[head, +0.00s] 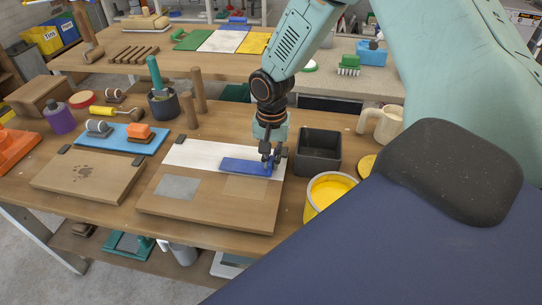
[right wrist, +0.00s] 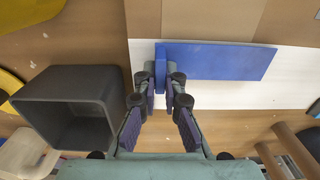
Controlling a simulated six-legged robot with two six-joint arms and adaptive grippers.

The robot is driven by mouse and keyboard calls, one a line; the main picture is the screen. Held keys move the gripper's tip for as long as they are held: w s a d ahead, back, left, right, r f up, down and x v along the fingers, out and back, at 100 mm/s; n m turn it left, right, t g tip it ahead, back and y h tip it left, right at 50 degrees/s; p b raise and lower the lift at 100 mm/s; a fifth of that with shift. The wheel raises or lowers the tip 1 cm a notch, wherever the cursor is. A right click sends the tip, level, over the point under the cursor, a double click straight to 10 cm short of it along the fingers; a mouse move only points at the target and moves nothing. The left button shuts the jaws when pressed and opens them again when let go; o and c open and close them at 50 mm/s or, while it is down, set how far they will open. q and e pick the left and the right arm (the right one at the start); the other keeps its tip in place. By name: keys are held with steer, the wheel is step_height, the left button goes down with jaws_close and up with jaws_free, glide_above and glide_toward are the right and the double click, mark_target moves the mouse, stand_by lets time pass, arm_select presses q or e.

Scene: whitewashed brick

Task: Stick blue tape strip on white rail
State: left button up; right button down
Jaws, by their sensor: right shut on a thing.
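The white rail (head: 195,153) is a flat white band along the back of a wooden board. The blue tape strip (head: 238,165) lies over its right half, roughly parallel to it. In the right wrist view the strip (right wrist: 222,62) sits over the white band (right wrist: 293,92), close to one long edge. I cannot tell whether its whole underside touches. My right gripper (head: 268,160) points down at the strip's right end. In the right wrist view the gripper (right wrist: 161,78) is shut on the strip's raised end tab. My left gripper is not in view.
A dark square bin (head: 319,150) stands right of the board (head: 205,217), with a yellow-filled tub (head: 329,190) in front of it. The board has a grey patch (head: 178,187). Left are another wooden board (head: 90,180) and a blue tray (head: 122,140) holding brushes.

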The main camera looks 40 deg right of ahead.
steer(key=shift+d+f, duration=0.1)
steer(key=shift+d, duration=0.1)
steer(key=shift+s+a, duration=0.1)
steer(key=shift+a, duration=0.15)
steer(key=shift+d, duration=0.1)
steer(key=shift+d+f, duration=0.1)
